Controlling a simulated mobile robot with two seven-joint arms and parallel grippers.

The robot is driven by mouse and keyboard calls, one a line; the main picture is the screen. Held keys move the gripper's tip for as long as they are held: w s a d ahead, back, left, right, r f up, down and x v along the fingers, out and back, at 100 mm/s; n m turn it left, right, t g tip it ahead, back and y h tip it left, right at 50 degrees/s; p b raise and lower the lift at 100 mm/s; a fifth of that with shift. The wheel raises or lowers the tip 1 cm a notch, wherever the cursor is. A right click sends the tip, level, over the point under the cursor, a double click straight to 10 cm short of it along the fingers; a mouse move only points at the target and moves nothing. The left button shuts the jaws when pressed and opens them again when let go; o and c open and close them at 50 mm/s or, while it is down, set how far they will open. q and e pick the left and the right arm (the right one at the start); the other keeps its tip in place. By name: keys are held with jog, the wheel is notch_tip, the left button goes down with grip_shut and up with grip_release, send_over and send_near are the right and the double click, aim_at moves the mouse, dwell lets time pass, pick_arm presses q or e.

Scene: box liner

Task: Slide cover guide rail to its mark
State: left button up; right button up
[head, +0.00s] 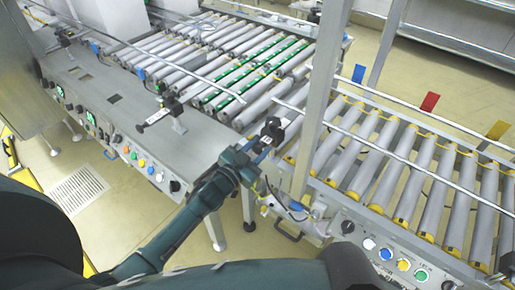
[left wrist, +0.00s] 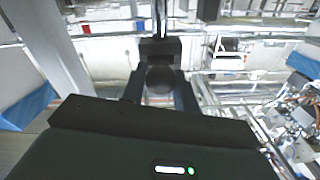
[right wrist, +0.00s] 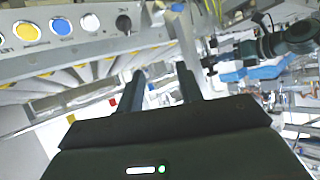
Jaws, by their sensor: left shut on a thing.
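My left gripper (head: 265,138) reaches in from the left, with its fingers at a black clamp knob (head: 272,128) beside the near guide rail (head: 390,156). In the left wrist view the two fingers are shut on a dark round knob (left wrist: 160,80). A pale scale plate (head: 293,114) lies by this knob; its mark is too small to read. My right gripper (right wrist: 162,82) is open, with nothing between its fingers in the right wrist view. It is not clearly seen in the head view.
A grey post (head: 318,100) stands just right of the left gripper. Blue, red (head: 430,101) and yellow flags line the far rail. Roller conveyors (head: 400,170) lie on both sides. Button panels (head: 385,254) edge them. Another black clamp (head: 170,104) stands to the left.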

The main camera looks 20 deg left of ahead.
pick_arm(q)
grip_shut()
jog(key=shift+s, duration=0.1)
pick_arm(e)
jog(key=shift+r, duration=0.15)
